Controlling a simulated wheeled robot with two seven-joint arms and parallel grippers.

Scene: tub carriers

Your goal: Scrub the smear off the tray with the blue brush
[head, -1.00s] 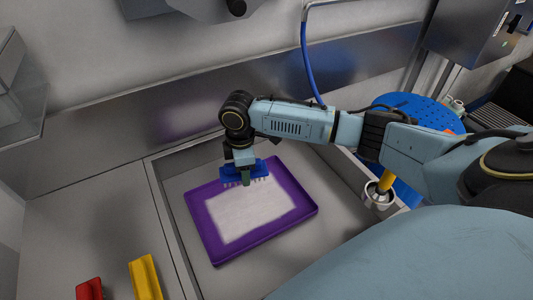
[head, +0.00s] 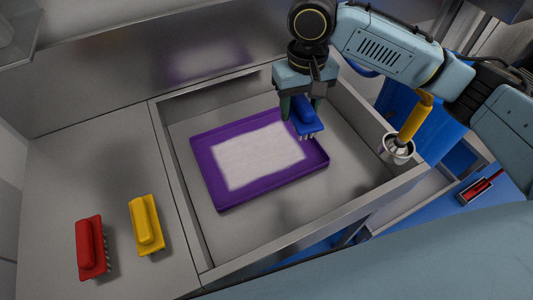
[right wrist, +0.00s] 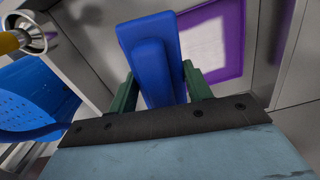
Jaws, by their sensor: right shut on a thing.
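The purple tray (head: 262,197) lies flat in the sunken metal basin in the head view. A pale whitish smear (head: 258,155) covers most of its middle. My right gripper (head: 300,108) is shut on the blue brush (head: 308,119), bristles down, at the tray's right side. I cannot tell whether the bristles touch the tray. In the right wrist view the blue brush (right wrist: 152,60) sits between the green fingers, with part of the purple tray (right wrist: 228,40) beyond it. My left gripper is not in view.
A red brush (head: 90,248) and a yellow brush (head: 147,225) lie on the metal counter left of the basin. A metal cup (head: 396,149) with a yellow handle (head: 414,118) stands at the basin's right edge. The basin floor around the tray is clear.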

